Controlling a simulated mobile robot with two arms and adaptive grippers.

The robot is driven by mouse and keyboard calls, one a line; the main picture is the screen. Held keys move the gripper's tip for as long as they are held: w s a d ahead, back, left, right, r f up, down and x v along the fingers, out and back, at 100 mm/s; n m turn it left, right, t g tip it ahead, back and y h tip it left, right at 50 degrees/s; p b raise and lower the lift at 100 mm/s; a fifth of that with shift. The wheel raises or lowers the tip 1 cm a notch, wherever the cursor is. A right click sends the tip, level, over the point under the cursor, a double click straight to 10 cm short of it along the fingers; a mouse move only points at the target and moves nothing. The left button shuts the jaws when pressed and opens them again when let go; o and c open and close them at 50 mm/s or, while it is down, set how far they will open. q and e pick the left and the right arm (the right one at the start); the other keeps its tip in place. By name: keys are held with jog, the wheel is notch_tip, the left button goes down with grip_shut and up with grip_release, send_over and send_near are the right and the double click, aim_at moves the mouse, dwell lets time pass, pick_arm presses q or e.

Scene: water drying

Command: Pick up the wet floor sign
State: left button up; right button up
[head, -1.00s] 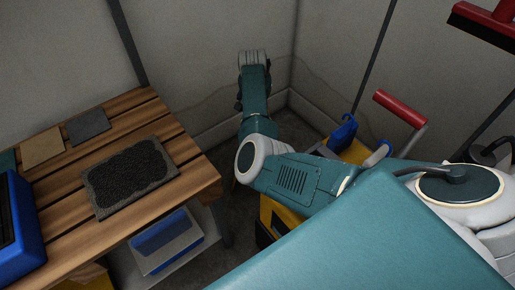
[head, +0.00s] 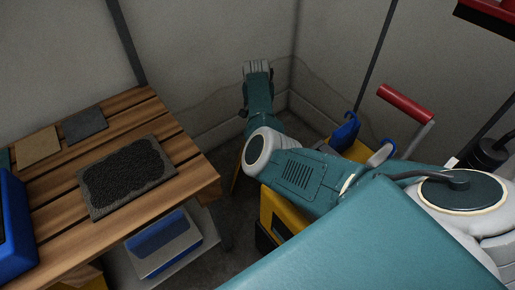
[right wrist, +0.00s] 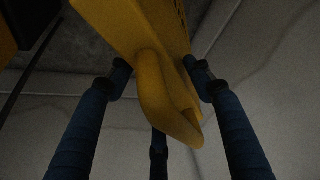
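The yellow wet floor sign (right wrist: 155,65) fills the upper middle of the right wrist view. Its rounded handle-like end points toward the camera. My right gripper (right wrist: 157,67) has blue fingers on either side of the sign, with a third finger below. The fingers look spread. The tips are close to the sign's edges, and firm contact cannot be made out. In the head view my right arm reaches toward the wall corner, and its gripper cannot be made out there. My left gripper is not in view.
A slatted wooden table (head: 190,182) with a dark bristly mat (head: 128,177) stands at left, above a grey-blue bin (head: 165,245). A yellow cart (head: 285,215) and a red handle (head: 405,103) are at right, close to my arm. Walls meet behind my arm.

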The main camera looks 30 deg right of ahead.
grip_shut()
jog(key=shift+r, duration=0.1)
